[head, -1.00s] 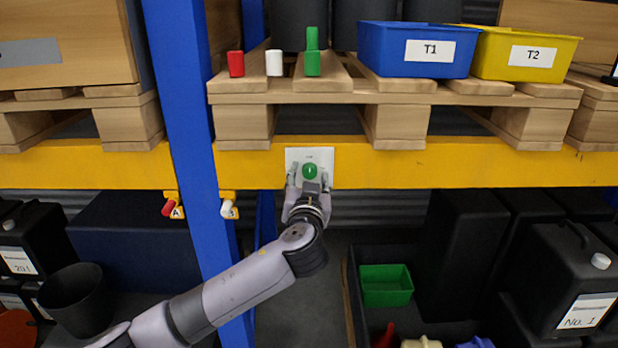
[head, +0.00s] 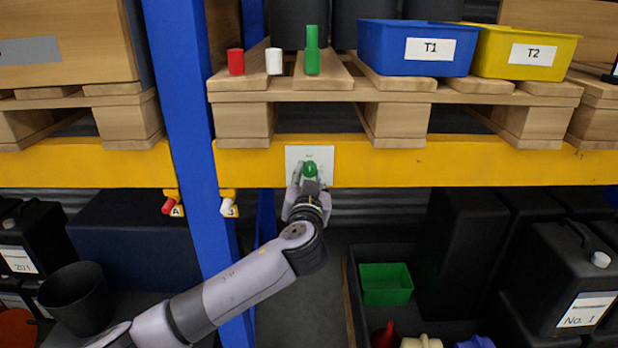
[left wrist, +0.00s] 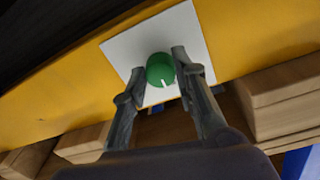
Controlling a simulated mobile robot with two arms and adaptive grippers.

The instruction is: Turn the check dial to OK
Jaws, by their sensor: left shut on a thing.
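The check dial is a round green knob (head: 310,168) on a white plate (head: 325,154) fixed to the yellow beam. In the left wrist view the knob (left wrist: 160,68) shows a short white pointer mark at its lower edge, and the white plate (left wrist: 122,50) appears tilted. My left gripper (head: 309,175) is at the dial, shut on it, with one finger on each side of the knob; it also shows in the left wrist view (left wrist: 159,69). The small print on the plate is too small to read. My right gripper is not in view.
Above the beam, a pallet (head: 290,97) carries a red (head: 236,62), a white (head: 274,61) and a green piece (head: 312,55), plus a blue bin T1 (head: 390,47) and a yellow bin T2 (head: 495,50). A blue post (head: 185,120) stands left, with switches A (head: 170,207) and B (head: 228,207).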

